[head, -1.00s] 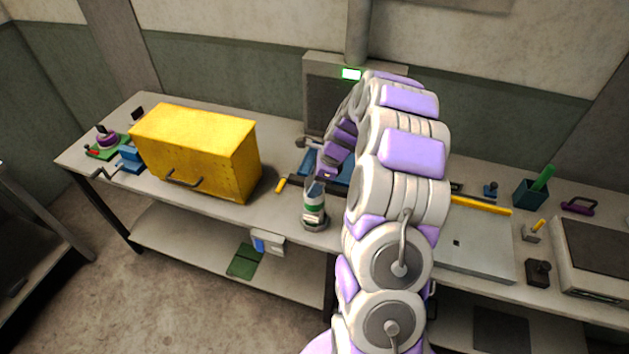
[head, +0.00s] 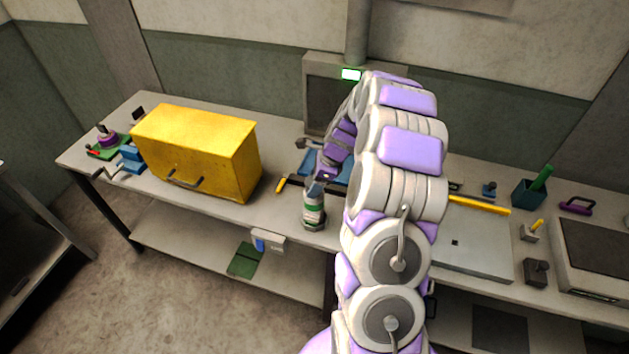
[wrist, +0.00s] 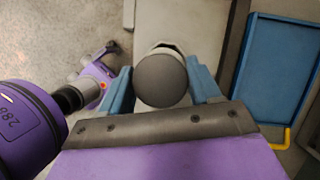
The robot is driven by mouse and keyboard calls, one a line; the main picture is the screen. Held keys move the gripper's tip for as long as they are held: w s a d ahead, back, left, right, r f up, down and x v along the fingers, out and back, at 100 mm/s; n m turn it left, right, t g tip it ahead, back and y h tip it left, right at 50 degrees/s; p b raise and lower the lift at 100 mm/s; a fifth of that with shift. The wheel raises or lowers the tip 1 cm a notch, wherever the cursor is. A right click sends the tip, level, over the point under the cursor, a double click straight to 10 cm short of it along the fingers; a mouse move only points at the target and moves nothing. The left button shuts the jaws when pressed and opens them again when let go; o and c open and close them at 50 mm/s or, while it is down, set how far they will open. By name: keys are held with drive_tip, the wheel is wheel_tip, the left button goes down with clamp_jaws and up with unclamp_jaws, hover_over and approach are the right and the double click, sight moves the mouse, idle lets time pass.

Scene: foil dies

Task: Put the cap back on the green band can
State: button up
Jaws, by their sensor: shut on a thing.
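The green band can (head: 313,218), pale with a green stripe, stands upright near the front edge of the bench. My gripper (head: 318,190) is directly over its top, pointing down. In the wrist view, a dark grey round cap (wrist: 160,80) sits between the two blue fingers of my gripper (wrist: 161,90), which is shut on it. A pale rim shows just behind the cap. The cap hides what is below it, so I cannot tell whether it is seated on the can.
A yellow box (head: 205,150) stands left of the can on the bench (head: 240,210). A yellow-ended bar (head: 281,186) lies close to the can's left.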

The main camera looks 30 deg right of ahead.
idle(0.3)
drive_tip(key=o, duration=1.1)
drive_tip(key=shift+c, duration=0.2)
drive_tip(key=shift+o, duration=0.8)
drive_tip(key=shift+r+p, duration=2.8)
drive_tip(key=shift+r, duration=0.75)
clamp_jaws()
drive_tip(key=shift+f, duration=1.85)
